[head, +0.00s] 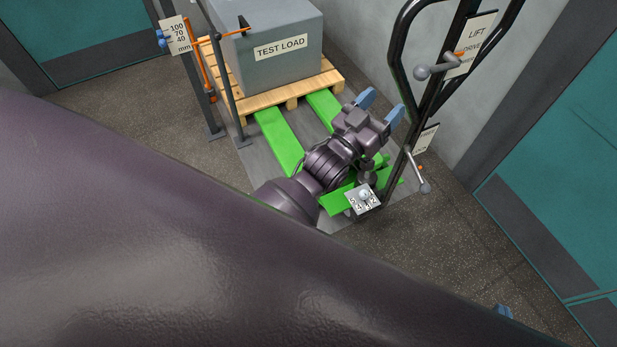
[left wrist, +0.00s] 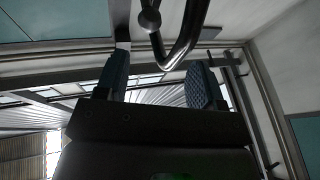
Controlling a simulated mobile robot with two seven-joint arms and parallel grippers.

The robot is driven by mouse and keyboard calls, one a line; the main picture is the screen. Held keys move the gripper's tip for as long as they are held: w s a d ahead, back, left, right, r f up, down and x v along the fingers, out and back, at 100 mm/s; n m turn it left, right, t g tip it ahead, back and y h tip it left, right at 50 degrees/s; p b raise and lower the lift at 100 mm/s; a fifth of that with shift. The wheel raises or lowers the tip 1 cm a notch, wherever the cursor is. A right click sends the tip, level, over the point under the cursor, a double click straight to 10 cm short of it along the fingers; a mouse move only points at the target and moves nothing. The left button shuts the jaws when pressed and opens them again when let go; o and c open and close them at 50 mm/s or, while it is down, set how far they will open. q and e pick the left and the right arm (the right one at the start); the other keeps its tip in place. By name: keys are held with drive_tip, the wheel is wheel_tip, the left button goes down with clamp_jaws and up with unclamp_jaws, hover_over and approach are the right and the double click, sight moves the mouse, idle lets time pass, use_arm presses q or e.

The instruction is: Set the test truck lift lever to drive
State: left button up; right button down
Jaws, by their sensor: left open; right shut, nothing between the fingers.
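The truck's lift lever (head: 436,69) is a grey rod with a ball knob on the black handle frame. Its orange pointer (head: 459,54) lies by the sign (head: 470,45) reading LIFT and DRIVE; the pointer seems close to the DRIVE line, but I cannot tell its exact setting. My left gripper (head: 380,106) is open and empty, below and left of the lever and apart from it. In the left wrist view, a ball-ended rod (left wrist: 151,20) and dark bent tube show beyond the open fingers (left wrist: 160,85). Only a blue tip of my right gripper (head: 503,311) shows, low at right.
The black handle frame (head: 397,60) rises right of my left gripper. The grey TEST LOAD box (head: 265,65) stands on a wooden pallet (head: 268,100) behind green forks (head: 278,140). A gauge post (head: 204,100) stands left.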

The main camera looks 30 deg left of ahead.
use_arm(q)
drive_tip(key=s+a+f+g+y+b, duration=0.1)
drive_tip(key=s+a+f, duration=0.2)
drive_tip(key=f, duration=0.3)
drive_tip(key=s+a+f+n+g+y+b, duration=0.1)
drive_tip(key=s+a+f+g+y+b, duration=0.1)
drive_tip(key=f, duration=0.5)
drive_tip(key=s+a+f+g+y+b, duration=0.1)
drive_tip(key=s+a+f+b, duration=0.1)
drive_tip(key=s+a+f, duration=0.3)
drive_tip(key=shift+a+f+g+y, duration=0.3)
drive_tip(key=shift+a+f+g, duration=0.1)
drive_tip(key=shift+f, duration=0.35)
use_arm(e)
wheel_tip(320, 180, down, 7)
drive_tip(key=s, duration=0.1)
drive_tip(key=shift+g, duration=0.3)
use_arm(q)
drive_tip(key=shift+c, duration=0.3)
use_arm(e)
drive_tip(key=shift+a, duration=0.15)
